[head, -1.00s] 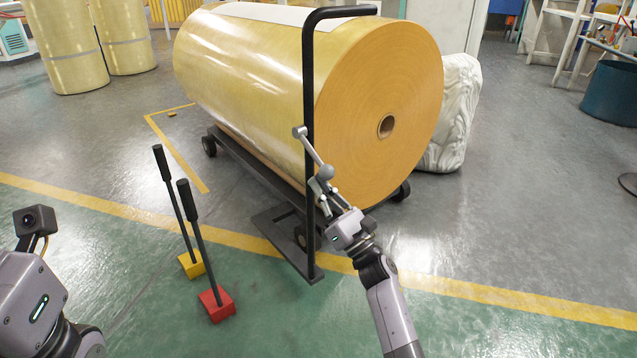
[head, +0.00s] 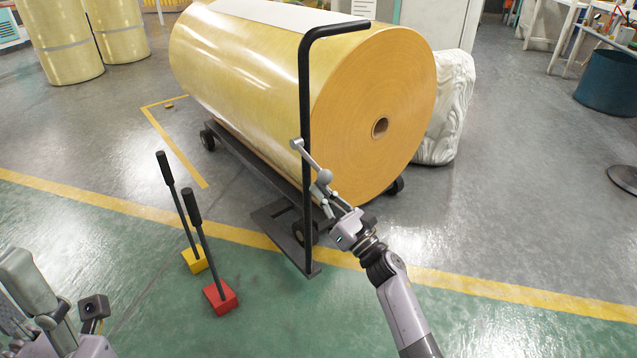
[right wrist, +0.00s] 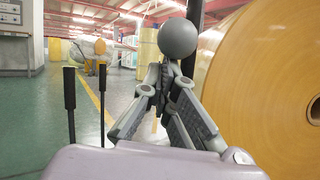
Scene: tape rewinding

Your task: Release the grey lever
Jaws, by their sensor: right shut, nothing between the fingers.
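The grey lever (head: 308,157) is a thin rod with a round knob, beside the black upright handle of the roll cart. The ball knob (head: 324,176) is at its lower end in the head view. My right gripper (head: 323,193) is shut and empty just below the knob. In the right wrist view the closed fingertips (right wrist: 165,75) are close under the grey ball (right wrist: 178,38); I cannot tell whether they touch it. Part of my left gripper (head: 25,290) shows at the lower left edge, cut off, so its jaws are unclear.
A large yellow roll (head: 270,80) lies on the dark cart (head: 255,165) with its black handle bar (head: 306,120). Two black-handled levers stand on a red base (head: 220,297) and a yellow base (head: 194,260) to the left. The green floor in front is mostly clear.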

